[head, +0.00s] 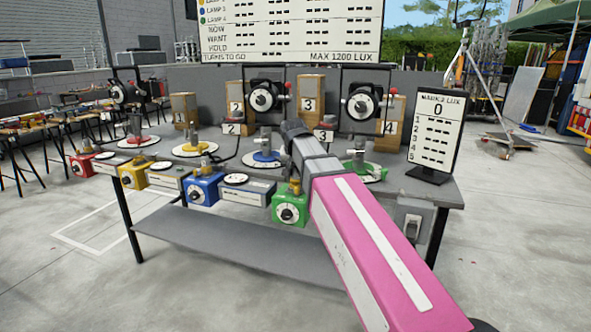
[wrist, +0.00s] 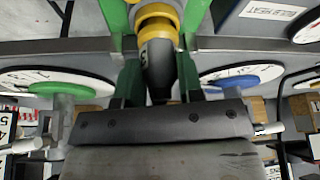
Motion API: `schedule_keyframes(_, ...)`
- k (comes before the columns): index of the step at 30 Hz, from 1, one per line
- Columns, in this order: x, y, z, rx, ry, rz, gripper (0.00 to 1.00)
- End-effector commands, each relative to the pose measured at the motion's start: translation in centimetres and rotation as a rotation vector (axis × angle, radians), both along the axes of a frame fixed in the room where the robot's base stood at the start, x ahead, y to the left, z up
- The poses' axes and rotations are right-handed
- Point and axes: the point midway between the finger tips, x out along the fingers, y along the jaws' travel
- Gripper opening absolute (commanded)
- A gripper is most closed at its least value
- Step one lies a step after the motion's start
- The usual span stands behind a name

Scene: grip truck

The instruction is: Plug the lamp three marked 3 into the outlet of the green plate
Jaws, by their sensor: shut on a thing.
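My gripper (head: 293,184) reaches down over the front edge of the bench, just above the green dial box (head: 289,208). In the wrist view, my gripper's green fingers (wrist: 158,62) are shut on a dark grey plug (wrist: 157,68) marked 3 with a yellow collar (wrist: 157,18). The green plate (head: 375,174) lies on the bench to the right of my gripper, with a grey upright fitting on it. The green plate also shows at left in the wrist view (wrist: 62,86). The plug's far end is hidden, and I cannot tell whether it touches anything.
The blue plate (head: 258,160), yellow plate (head: 195,150) and red plate (head: 138,142) lie to the left. Numbered wooden blocks, such as block 3 (head: 308,92), and black lamps (head: 262,97) stand behind. A score board (head: 437,120) stands at the right end. Matching dial boxes line the front edge.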

Motion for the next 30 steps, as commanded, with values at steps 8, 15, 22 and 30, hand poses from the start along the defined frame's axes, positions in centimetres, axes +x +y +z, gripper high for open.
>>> schedule_keyframes(8, 0.00, 0.00, -0.44, 0.000, 0.000, 0.000, 0.08)
schedule_keyframes(15, 0.01, 0.01, -0.62, 0.000, -0.001, 0.000, 0.64)
schedule_keyframes(22, 0.00, 0.00, -0.63, 0.000, 0.000, 0.000, 0.71)
schedule_keyframes(30, 0.00, 0.00, -0.62, 0.000, 0.000, 0.000, 0.81)
